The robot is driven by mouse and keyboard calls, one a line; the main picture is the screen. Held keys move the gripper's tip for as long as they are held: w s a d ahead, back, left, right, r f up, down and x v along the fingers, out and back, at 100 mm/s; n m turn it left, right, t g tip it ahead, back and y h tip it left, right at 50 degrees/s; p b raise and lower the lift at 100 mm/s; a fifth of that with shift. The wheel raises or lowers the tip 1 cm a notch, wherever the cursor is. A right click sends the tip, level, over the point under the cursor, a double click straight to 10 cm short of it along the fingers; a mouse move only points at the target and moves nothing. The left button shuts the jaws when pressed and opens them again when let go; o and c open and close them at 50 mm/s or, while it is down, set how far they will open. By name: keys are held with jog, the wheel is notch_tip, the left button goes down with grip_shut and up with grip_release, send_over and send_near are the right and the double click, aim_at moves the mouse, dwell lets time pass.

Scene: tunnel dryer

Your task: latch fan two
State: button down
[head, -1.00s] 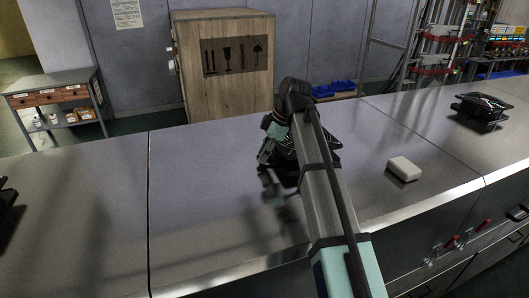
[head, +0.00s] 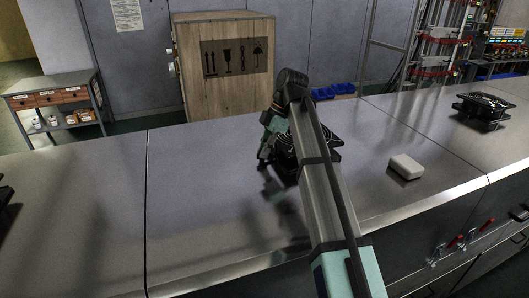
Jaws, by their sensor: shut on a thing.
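The middle fan (head: 333,148), a black grilled unit, sits on the grey metal top. I take it as fan two, though no number is readable. My arm crosses in front of it and hides much of it. My gripper (head: 264,162) points down at the fan's left side. It is shut on a part of this fan, but the fingertips are small and dark, so I cannot tell which part. The latch itself cannot be made out.
Another black fan (head: 484,108) sits at the far right, and a dark unit (head: 5,194) shows at the left edge. A white block (head: 405,167) lies right of my arm. Red-handled clamps (head: 447,246) are on the front face. The top left of my gripper is clear.

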jog(key=c, duration=1.3)
grip_release()
jog(key=shift+o, duration=0.2)
